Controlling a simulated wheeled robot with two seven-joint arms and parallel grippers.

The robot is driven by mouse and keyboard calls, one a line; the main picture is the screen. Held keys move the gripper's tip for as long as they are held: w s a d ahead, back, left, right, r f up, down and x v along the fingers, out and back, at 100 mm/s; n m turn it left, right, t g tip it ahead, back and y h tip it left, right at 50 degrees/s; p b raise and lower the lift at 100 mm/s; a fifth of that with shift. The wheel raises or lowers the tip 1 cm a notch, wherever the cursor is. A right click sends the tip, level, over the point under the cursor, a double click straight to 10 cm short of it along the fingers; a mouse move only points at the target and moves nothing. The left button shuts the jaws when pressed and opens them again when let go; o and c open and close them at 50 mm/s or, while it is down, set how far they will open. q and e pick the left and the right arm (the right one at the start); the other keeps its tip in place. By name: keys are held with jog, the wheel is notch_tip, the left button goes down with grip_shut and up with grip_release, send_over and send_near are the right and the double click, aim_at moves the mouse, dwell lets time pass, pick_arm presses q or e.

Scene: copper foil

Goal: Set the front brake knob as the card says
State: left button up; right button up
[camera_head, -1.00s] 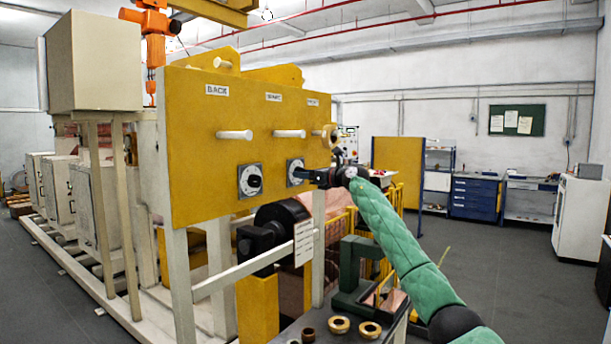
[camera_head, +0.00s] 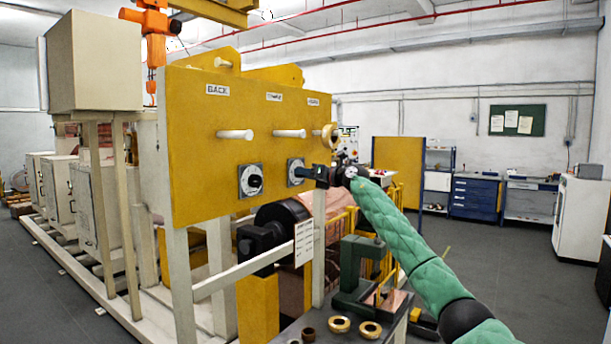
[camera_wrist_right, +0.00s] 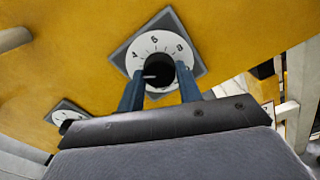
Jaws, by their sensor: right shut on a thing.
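The knob's pale pointer line points left there, below the 4 on the white dial (camera_wrist_right: 138,70); the 5 is at the top. I cannot tell which dial the small label above it names. A second dial with a black knob (camera_head: 254,181) sits to the left, under the BACK label. A white card (camera_head: 304,242) hangs below the panel; its text is too small to read. My left gripper is not in view.
A dark roller (camera_head: 283,214) and a green clamp-like frame (camera_head: 357,275) are below. Brass rings (camera_head: 340,324) lie on the bench at the front.

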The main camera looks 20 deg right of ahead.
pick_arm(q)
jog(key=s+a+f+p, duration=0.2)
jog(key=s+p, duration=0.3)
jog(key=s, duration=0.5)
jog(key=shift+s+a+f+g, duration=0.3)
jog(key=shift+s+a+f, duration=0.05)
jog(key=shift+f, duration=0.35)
pick_arm(e)
jog(key=m, duration=1.1)
jog(key=shift+r+m, duration=0.1)
jog(key=shift+m, duration=0.2)
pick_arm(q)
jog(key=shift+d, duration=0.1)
pick_arm(e)
jog(key=o, duration=0.9)
jog(key=shift+c, duration=0.2)
jog(key=shift+o, duration=0.7)
